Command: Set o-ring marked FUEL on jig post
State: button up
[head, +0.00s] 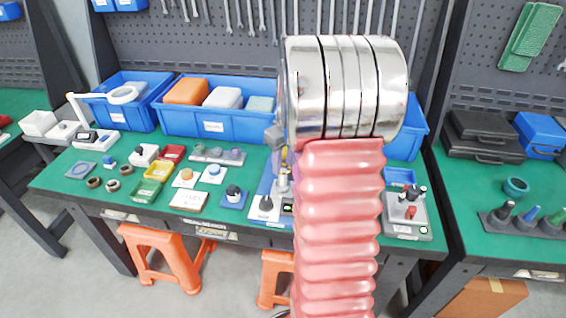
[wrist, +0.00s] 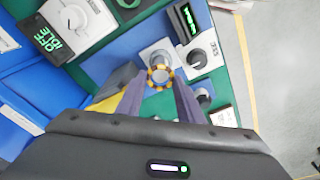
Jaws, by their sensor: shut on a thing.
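My gripper (wrist: 160,92) points down over the blue jig plate (wrist: 121,50), with its two fingers closed on a brown-and-yellow o-ring (wrist: 160,76). A grey round post top (wrist: 160,74) shows through the ring's hole. I cannot tell whether the ring is around the post or just above it. No FUEL marking is readable on the ring. In the head view my gripper (head: 283,152) is partly hidden by my arm, above the metal jig post (head: 283,182).
Several loose dark rings (head: 112,185) lie at the table's left, near red, yellow and green trays (head: 146,191). Blue bins (head: 215,120) line the back. A timer-like display (wrist: 186,20) and a black knob (wrist: 197,56) are close beside the post. A scale-like device (head: 405,228) stands right.

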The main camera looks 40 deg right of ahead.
jog(key=shift+f, duration=0.5)
dwell(0.7)
jog(key=o, duration=0.9)
jog(key=shift+r, duration=0.1)
jog(key=shift+r, duration=3.4)
jog(key=shift+w, duration=0.1)
